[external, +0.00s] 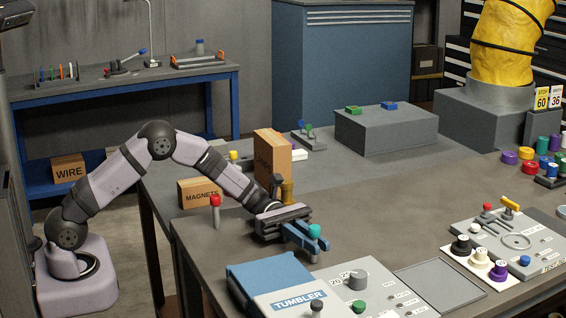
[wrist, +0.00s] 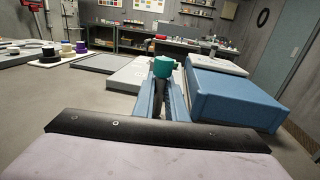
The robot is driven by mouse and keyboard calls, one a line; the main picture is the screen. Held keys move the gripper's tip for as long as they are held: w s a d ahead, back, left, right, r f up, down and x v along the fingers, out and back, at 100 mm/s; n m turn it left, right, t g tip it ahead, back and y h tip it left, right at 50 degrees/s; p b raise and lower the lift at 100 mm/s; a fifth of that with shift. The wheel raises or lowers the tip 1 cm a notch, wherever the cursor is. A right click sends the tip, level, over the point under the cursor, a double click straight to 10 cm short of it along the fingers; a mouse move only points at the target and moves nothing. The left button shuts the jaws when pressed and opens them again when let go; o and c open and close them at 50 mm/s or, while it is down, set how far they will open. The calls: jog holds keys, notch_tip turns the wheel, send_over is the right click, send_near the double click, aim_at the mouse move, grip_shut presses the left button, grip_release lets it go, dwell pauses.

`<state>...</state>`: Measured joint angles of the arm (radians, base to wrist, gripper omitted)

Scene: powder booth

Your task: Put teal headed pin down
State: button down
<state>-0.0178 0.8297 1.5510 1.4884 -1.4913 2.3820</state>
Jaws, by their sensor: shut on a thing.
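The teal headed pin (external: 314,231) is at the end of my gripper in the external view, over the table near the blue TUMBLER box. Its teal head also shows in the wrist view (wrist: 164,67), above a dark shank between the two blue fingers. My gripper (external: 312,241) is shut on the pin, and the head stands up above the fingers. The gripper (wrist: 162,98) points forward in the wrist view, with the blue box on its right. The pin's lower end is mostly hidden by the fingers.
The blue TUMBLER box (external: 270,288) and a grey knob panel (external: 349,300) stand in front. A red headed pin (external: 215,210) stands behind the wrist on the left. The table middle right is clear.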

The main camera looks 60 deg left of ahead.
jog(key=shift+f+b, duration=0.25)
jog(key=shift+b, duration=0.15)
jog(key=c, duration=1.8)
grip_release()
jog(key=shift+r, duration=0.1)
jog(key=shift+r+p, duration=0.15)
jog(key=shift+p, duration=0.25)
jog(key=shift+a, duration=0.2)
jog(key=a, duration=0.1)
jog(key=a+b, duration=0.1)
jog(key=b, duration=0.1)
jog(key=shift+s+a+f, duration=0.15)
jog(key=shift+a+f, duration=0.1)
jog(key=shift+a, duration=0.15)
notch_tip(320, 180, up, 7)
jog(key=b, duration=0.1)
jog(key=shift+r, duration=0.2)
jog(key=shift+d+r, duration=0.1)
jog(key=shift+d, duration=0.05)
